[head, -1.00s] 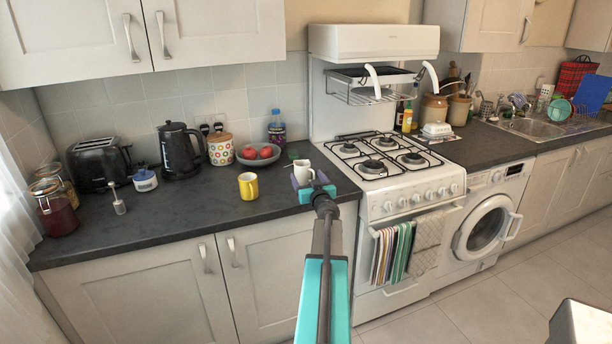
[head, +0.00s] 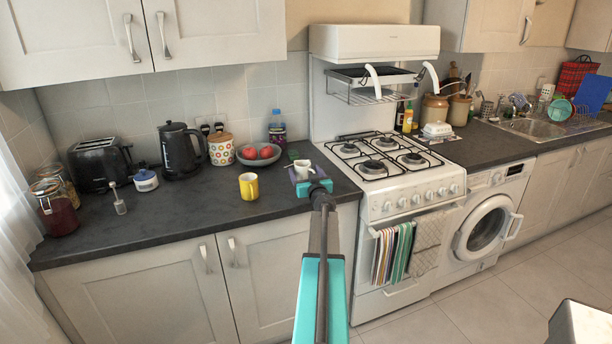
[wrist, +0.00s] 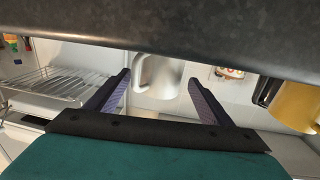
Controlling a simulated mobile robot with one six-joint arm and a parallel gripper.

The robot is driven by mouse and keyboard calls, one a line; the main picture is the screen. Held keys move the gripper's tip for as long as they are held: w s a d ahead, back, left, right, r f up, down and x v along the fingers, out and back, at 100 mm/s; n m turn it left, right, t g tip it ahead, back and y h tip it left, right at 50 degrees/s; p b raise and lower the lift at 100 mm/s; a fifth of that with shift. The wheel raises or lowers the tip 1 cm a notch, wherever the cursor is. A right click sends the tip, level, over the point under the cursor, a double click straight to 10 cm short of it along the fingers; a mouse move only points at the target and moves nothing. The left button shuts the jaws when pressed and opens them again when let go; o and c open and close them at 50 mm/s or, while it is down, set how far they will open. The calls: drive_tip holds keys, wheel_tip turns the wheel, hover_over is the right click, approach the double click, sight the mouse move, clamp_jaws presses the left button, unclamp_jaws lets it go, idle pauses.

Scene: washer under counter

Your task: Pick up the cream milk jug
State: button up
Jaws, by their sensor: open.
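The cream milk jug (head: 303,170) stands on the dark counter, left of the cooker, partly hidden behind my gripper in the head view. My gripper (head: 305,182) is teal with purple fingers and reaches in from the front. In the wrist view the jug (wrist: 158,76) shows between the two open fingers of my gripper (wrist: 159,78), with a gap visible on both sides. Its handle points left in that view. That view is turned over, with the counter along the top.
A yellow mug (head: 249,186) stands left of the jug. Behind are a bowl of red fruit (head: 259,154), a patterned canister (head: 221,149) and a bottle (head: 277,128). The cooker (head: 385,160) is close on the right.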

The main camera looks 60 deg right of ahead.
sight(304, 162)
drive_tip(key=shift+w+d, duration=0.45)
drive_tip(key=shift+w, duration=0.05)
drive_tip(key=c, duration=1.4)
drive_tip(key=shift+r, duration=0.3)
drive_tip(key=shift+r+p, duration=0.6)
drive_tip(key=shift+r, duration=1.05)
drive_tip(key=shift+s+a+f, duration=0.1)
drive_tip(key=shift+s+a, duration=0.15)
drive_tip(key=shift+s, duration=0.15)
drive_tip(key=s+a+r, duration=0.1)
drive_tip(key=s+a, duration=0.6)
drive_tip(key=s, duration=0.6)
drive_tip(key=shift+r, duration=0.2)
drive_tip(key=shift+s, duration=0.15)
